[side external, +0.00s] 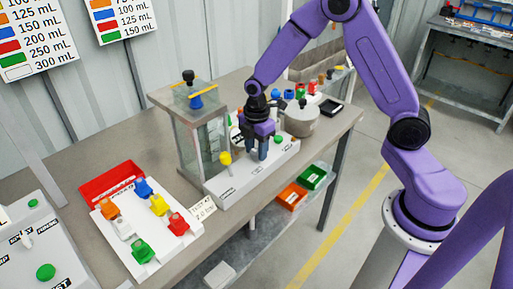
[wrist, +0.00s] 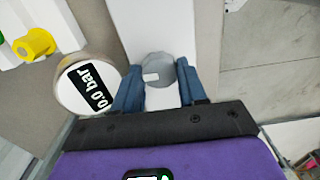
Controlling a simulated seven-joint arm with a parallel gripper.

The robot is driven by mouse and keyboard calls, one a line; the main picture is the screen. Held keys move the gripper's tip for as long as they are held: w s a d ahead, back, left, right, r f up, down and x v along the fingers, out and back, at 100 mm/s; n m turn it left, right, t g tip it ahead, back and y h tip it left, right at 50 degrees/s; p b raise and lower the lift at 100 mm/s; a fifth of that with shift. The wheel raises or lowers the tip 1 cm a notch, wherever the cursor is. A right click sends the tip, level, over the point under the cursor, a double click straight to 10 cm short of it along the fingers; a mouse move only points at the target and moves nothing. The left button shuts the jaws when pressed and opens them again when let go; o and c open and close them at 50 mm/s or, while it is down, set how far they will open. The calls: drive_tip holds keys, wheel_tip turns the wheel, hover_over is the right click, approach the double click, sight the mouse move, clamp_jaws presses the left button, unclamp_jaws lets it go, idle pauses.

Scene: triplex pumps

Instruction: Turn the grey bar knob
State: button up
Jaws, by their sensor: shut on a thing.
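The grey bar knob (wrist: 157,70) sits on a white panel, between my two blue fingertips in the wrist view. It is a round grey piece with a small white mark on it. My gripper (wrist: 160,78) is shut on the knob, one finger on each side. In the side view my gripper (side external: 257,153) points down at the white control panel (side external: 233,187) on the bench, and its fingers hide the knob there.
A round gauge reading 0.0 bar (wrist: 87,88) stands close beside the left finger. A glass-walled tank (side external: 200,140) stands left of my gripper, a grey pot (side external: 300,120) behind it. A white tray with coloured pieces (side external: 145,263) and a red bin (side external: 110,180) lie at left.

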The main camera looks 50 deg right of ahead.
drive_tip(key=shift+m, duration=0.3)
drive_tip(key=m, duration=0.4)
drive_tip(key=shift+m, duration=0.3)
drive_tip(key=m, duration=0.4)
drive_tip(key=shift+m, duration=0.3)
drive_tip(key=m, duration=0.9)
drive_tip(key=shift+m, duration=0.3)
drive_tip(key=o, duration=0.8)
